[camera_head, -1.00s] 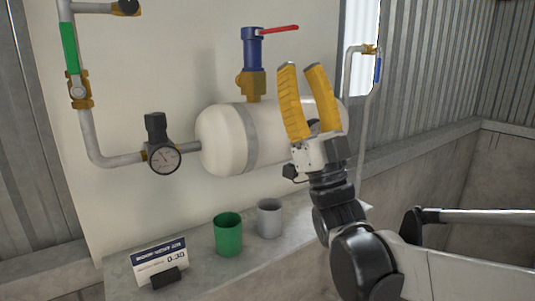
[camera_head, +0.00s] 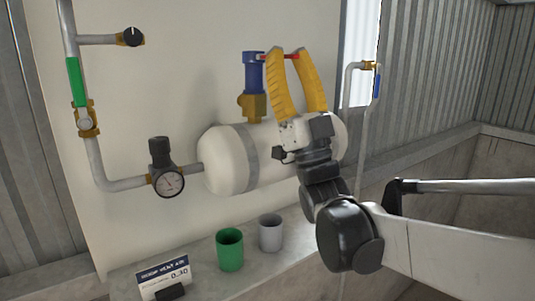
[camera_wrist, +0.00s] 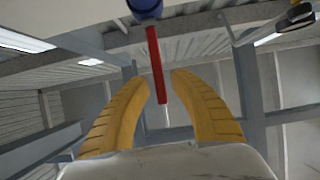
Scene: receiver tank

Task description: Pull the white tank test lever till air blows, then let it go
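The white tank (camera_head: 226,160) lies level against the panel, with a grey band around it. A blue valve (camera_head: 252,72) on a brass fitting stands on top of it, with a red lever (camera_head: 292,57) reaching right. My yellow-fingered gripper (camera_head: 290,54) is raised in front of the tank, its fingers open and pointing up, with the tips at the lever's height. In the wrist view the red lever (camera_wrist: 156,65) runs down between the open fingers (camera_wrist: 158,78), with a gap on both sides. The fingers hide part of the lever in the head view.
Left are a pipe with a green-handled valve (camera_head: 75,82) and a gauge (camera_head: 168,182). A green cup (camera_head: 229,249), a grey cup (camera_head: 270,232) and a sign (camera_head: 163,278) stand on the ledge below. A blue-handled valve (camera_head: 377,86) is at right.

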